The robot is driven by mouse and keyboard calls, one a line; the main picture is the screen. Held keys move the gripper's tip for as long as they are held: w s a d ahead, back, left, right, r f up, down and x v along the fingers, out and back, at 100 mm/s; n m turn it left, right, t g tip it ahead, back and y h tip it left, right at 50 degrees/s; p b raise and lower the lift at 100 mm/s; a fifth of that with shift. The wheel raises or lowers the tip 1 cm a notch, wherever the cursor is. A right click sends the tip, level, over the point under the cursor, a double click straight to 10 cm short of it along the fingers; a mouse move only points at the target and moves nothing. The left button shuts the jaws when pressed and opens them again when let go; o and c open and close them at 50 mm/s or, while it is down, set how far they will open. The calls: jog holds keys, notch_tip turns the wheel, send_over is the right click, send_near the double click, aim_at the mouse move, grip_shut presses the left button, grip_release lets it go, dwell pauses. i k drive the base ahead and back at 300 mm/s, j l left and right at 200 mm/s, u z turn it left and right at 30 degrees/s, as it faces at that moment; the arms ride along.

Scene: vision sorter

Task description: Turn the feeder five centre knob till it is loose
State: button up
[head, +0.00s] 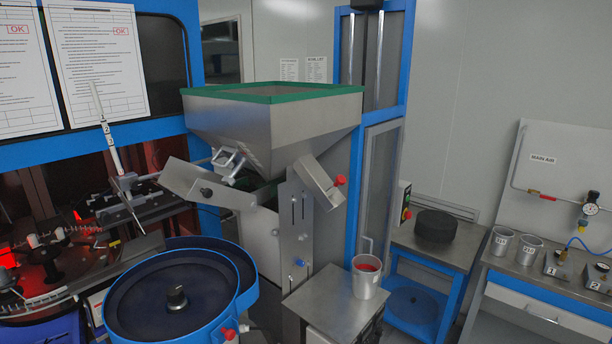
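A round blue bowl feeder (120,319) with a dark inside stands at the lower left. A small metallic and dark centre knob (177,298) stands up in the middle of its bowl. I see no number on this bowl, so I cannot tell whether it is feeder five. I cannot tell whether the knob is tight or loose. My gripper is not in view, and nothing is seen touching the knob.
A steel hopper (270,120) with a green rim stands behind the bowl. A red knob (229,333) is on the bowl's right side. A cup of red parts (367,283) sits on a steel cabinet (330,312). A lit machine stands left; a bench (560,285) stands right.

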aim_at(175, 293)
jog(key=k+j, duration=0.25)
jog(key=j, duration=0.15)
jog(key=k+j, duration=0.25)
jog(key=j, duration=0.15)
jog(key=k+j+u, duration=0.1)
jog(key=k+j, duration=0.4)
jog(key=j, duration=0.3)
jog(key=k+j, duration=0.25)
jog(key=j, duration=0.15)
jog(key=u, duration=0.05)
